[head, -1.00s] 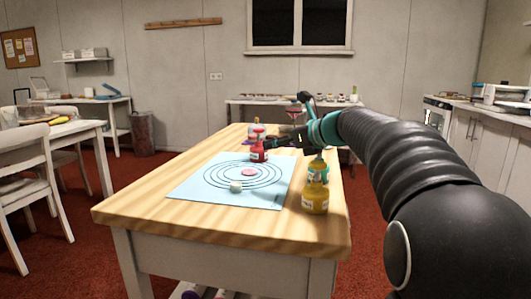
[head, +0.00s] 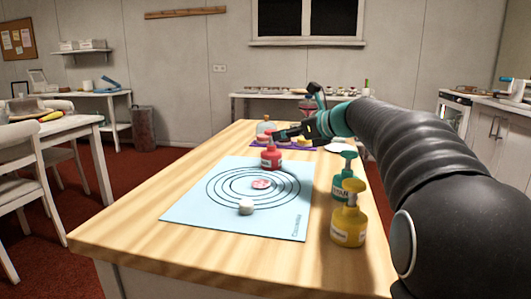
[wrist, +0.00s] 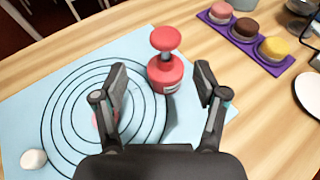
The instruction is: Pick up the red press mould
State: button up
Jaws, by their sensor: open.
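The red press mould (head: 271,158) stands upright on the far part of the blue mat (head: 200,198). It has a round knob on a stem above a wide base with a pale label. In the wrist view the red press mould (wrist: 166,72) lies ahead of and between the fingers. My gripper (head: 280,134) is open and empty; in the wrist view the gripper (wrist: 160,72) has its fingers spread on either side of the mould, apart from it. In the head view the fingers are close to the mould's top.
A yellow press mould (head: 348,225) and a green one (head: 343,185) stand at the mat's right. A white ball (head: 246,206) and a pink disc (head: 261,184) lie on the mat. A purple tray (wrist: 246,43) holds small cakes beyond. A white plate (wrist: 308,92) is at the right.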

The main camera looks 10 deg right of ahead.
aim_at(271, 149)
jog(key=x, duration=0.7)
jog(key=shift+w+r, duration=0.1)
jog(key=shift+w, duration=0.5)
jog(key=shift+d, duration=0.1)
grip_shut()
